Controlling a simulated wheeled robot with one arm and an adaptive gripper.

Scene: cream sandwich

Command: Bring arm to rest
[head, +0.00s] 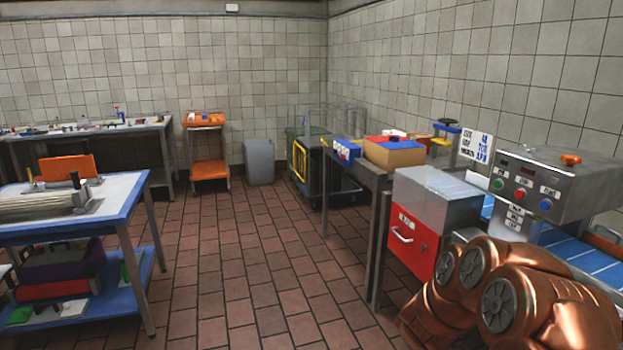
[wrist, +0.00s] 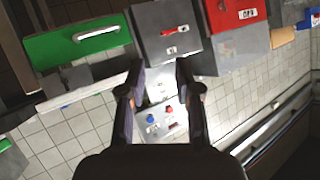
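My gripper (wrist: 159,88) shows in the wrist view with its two dark fingers spread apart. Nothing is held between them. The wrist view is tilted, and a grey machine panel with red and blue buttons (wrist: 160,122) shows beyond the gap between the fingers. In the head view, my copper-coloured arm (head: 520,300) is folded at the lower right. The gripper itself does not show in the head view.
A control box (head: 545,185) and a box with a red drawer (head: 412,243) stand close to my arm on the right. A blue-edged table (head: 120,190) stands at left. The tiled floor between is clear. A grey bin (head: 259,162) stands at the back wall.

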